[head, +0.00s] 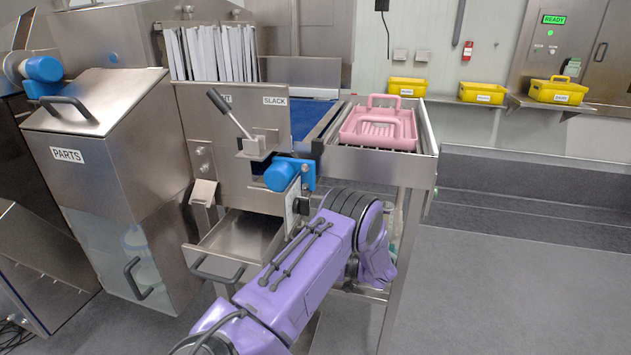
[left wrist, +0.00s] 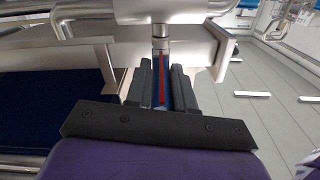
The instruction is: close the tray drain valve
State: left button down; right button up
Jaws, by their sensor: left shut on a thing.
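In the left wrist view a short steel stub (left wrist: 160,44) runs from a broad steel body down to between my fingers. A narrow red strip with blue beside it, seemingly the drain valve's handle (left wrist: 162,80), lies between the fingers. My left gripper (left wrist: 162,88) is shut on it. In the head view my purple arm reaches in from the bottom toward the underside of the steel roller tray (head: 425,165). The arm and tray hide the valve and the fingers there. How far the valve is turned cannot be told. My right gripper is not in view.
A pink basket (head: 378,130) stands on the tray. Left of my arm are an open steel drawer (head: 235,245), a blue motor (head: 283,173), a lever (head: 230,112) and a PARTS bin (head: 90,130). Yellow bins (head: 482,93) line the back shelf. The floor at right is clear.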

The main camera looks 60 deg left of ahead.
pick_arm(q)
jog(key=shift+s+f, duration=0.1)
jog(key=shift+s, duration=0.1)
jog(key=c, duration=1)
grip_release()
jog(key=shift+c, duration=0.2)
jog(key=shift+w, duration=0.1)
jog(key=shift+w+d, duration=0.2)
jog(key=shift+w, duration=0.05)
jog(key=b+v, duration=0.2)
jog(key=v, duration=0.7)
jog(key=shift+w+d, duration=0.2)
jog(key=shift+d, duration=0.1)
